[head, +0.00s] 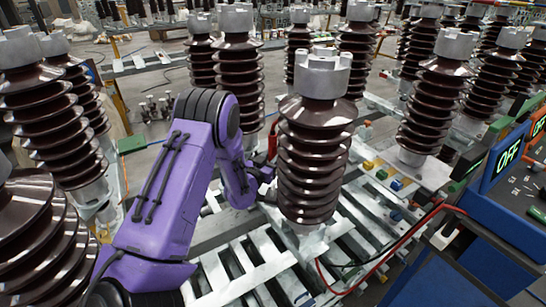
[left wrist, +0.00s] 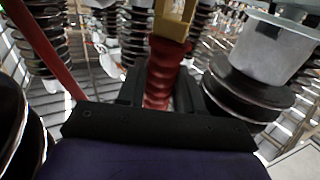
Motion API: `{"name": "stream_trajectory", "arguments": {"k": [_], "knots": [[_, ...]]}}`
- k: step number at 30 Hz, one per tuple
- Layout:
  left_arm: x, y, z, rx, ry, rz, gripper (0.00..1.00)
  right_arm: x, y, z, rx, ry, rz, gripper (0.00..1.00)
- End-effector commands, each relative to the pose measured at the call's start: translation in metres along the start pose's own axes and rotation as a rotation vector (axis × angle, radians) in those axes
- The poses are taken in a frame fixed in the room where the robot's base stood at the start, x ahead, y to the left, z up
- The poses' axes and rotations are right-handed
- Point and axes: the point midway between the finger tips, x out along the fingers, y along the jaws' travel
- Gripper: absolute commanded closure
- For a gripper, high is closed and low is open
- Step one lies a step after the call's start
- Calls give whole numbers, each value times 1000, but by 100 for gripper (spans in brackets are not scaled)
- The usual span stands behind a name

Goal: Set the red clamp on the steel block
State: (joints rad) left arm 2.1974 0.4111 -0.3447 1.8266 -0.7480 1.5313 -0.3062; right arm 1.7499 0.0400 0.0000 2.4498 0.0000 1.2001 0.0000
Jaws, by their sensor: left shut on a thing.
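My left gripper (left wrist: 160,90) is shut on the red clamp (left wrist: 163,72). In the left wrist view the clamp's ribbed red handle stands between the two dark fingers, with a brass-coloured part (left wrist: 174,20) at its top. In the head view my left gripper (head: 264,174) is partly hidden behind the middle brown insulator, and a bit of red (head: 272,142) shows just above it. The middle insulator has a grey metal cap (head: 322,75), which also shows close to the right of the clamp in the left wrist view (left wrist: 262,45). I cannot tell which metal part is the steel block.
Brown ribbed insulators (head: 238,85) stand in rows all around, close to my arm. Metal slats (head: 250,265) lie below. A blue cabinet with an OFF display (head: 509,154) stands at the right. A red cable (head: 395,247) runs near it.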

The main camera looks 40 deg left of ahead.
Motion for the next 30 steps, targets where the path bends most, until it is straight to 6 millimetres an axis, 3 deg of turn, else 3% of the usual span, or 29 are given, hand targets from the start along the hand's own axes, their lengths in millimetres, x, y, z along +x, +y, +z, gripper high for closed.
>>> {"name": "stream_trajectory", "arguments": {"k": [3,8,30], "knots": [[1,0,17,0,3,0,100,15,-1,6,0,0,0,41],[1,0,28,0,4,0,100,24,-2,10,0,0,0,41],[0,0,28,0,5,-1,100,24,-2,10,0,0,0,41]]}}
